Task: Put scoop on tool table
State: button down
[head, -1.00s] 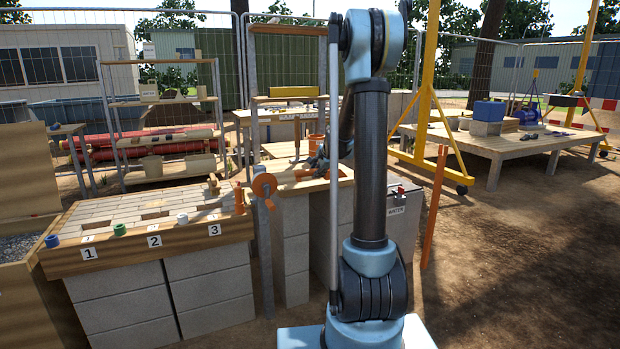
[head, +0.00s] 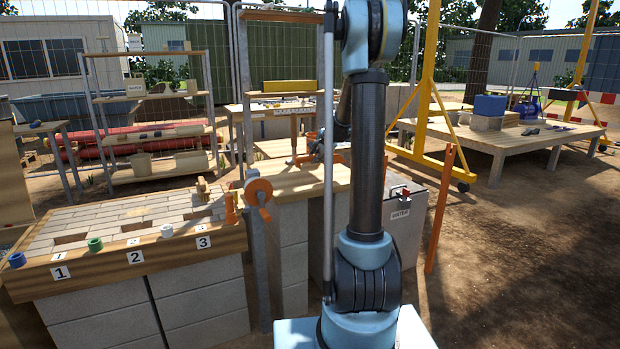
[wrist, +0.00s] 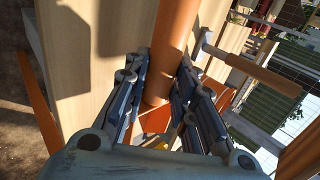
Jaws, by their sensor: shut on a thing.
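My gripper (wrist: 158,95) is shut on an orange cylindrical handle (wrist: 175,30), which appears to be the scoop's. The handle runs up out of the wrist view; an orange part shows below the fingers, and the scoop's full shape is hidden. In the head view, my gripper (head: 318,155) is small and partly behind my arm, over or near a pale wooden counter (head: 285,182). A table with a yellow item on its upper shelf (head: 268,94) stands behind it. A low wooden table (head: 480,142) stands at right; I cannot tell which is the tool table.
A brick-topped bench (head: 120,262) with numbered tags is at left. An orange hand crank (head: 258,192) stands beside the counter. A grey water box (head: 408,225), an orange post (head: 440,205) and a yellow frame (head: 425,90) are at right. Open dirt lies front right.

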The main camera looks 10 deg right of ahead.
jog(key=f, duration=0.2)
jog(key=a+f, duration=0.1)
jog(key=f, duration=0.2)
notch_tip(320, 180, down, 4)
jog(key=shift+r, duration=0.25)
jog(key=c, duration=1.6)
grip_release()
jog(key=shift+s+r, duration=0.1)
jog(key=v, duration=1.1)
jog(key=s+a+n+g, duration=0.2)
jog(key=s+a+n, duration=0.15)
jog(key=s, duration=1.05)
jog(key=s+f+n+g+h, duration=0.1)
jog(key=s+f+n, duration=0.4)
jog(key=s, duration=1.1)
jog(key=s+d+f+n+g+h, duration=0.1)
jog(key=s+f+n+g, duration=0.2)
jog(key=s, duration=1.3)
notch_tip(320, 180, down, 2)
jog(key=n, duration=0.3)
jog(key=shift+s+h, duration=0.4)
